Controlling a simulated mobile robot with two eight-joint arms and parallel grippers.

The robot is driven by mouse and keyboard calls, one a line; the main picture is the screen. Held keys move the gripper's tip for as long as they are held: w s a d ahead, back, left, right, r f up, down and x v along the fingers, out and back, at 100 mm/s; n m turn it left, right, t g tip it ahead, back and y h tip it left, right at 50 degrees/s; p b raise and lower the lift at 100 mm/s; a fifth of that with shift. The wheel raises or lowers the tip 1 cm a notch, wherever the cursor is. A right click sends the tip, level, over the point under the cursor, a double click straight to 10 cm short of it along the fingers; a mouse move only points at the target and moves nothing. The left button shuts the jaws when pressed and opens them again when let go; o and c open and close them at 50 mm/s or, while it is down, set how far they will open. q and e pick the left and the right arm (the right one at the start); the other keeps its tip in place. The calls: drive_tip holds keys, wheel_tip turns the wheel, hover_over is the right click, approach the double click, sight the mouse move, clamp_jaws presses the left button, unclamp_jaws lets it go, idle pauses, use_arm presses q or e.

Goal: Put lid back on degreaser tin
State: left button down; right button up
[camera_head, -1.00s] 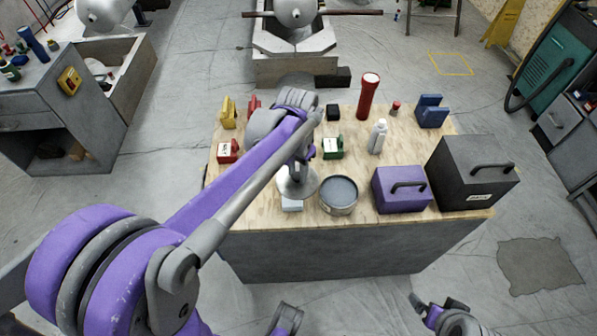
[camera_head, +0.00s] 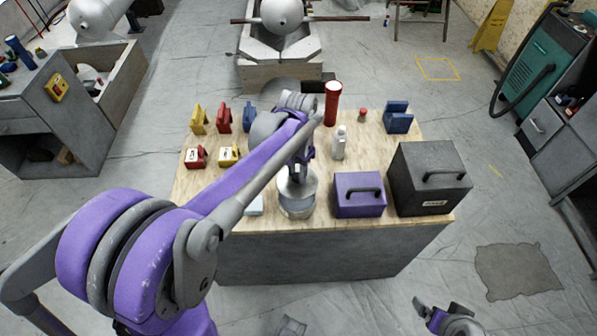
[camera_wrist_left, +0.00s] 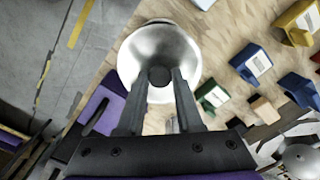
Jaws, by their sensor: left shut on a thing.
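The lid (camera_head: 299,188) is a shiny silver disc with a dark knob. My left gripper (camera_head: 297,168) is shut on the knob, which shows between the fingers (camera_wrist_left: 159,77) in the left wrist view. The lid (camera_wrist_left: 158,42) faces that camera and hides what lies beneath it. The degreaser tin (camera_head: 297,209) is a round metal tin near the bench's front edge. The lid overlaps its top in the head view; I cannot tell whether they touch. My right gripper (camera_head: 441,314) is low at the bottom right, apart from the bench; its jaws are unclear.
The wooden bench (camera_head: 240,222) also bears a purple toolbox (camera_head: 358,195) and a black box (camera_head: 430,178) right of the tin. A white bottle (camera_head: 339,143) and red flashlight (camera_head: 332,103) stand behind. Several small coloured blocks, including a yellow one (camera_head: 229,155), sit at the back left.

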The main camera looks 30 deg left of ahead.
sight(297, 186)
use_arm(q)
drive_tip(key=shift+a+f+b, duration=0.1)
drive_tip(key=shift+f+b, duration=0.4)
drive_tip(key=shift+f, duration=0.25)
drive_tip(key=shift+f+b, duration=1.7)
drive_tip(key=shift+f, duration=0.7)
drive_tip(key=shift+f, duration=0.15)
drive_tip(key=shift+c, duration=2.4)
unclamp_jaws()
drive_tip(key=shift+o, duration=0.2)
drive_tip(key=o, duration=0.4)
drive_tip(key=shift+o, duration=0.2)
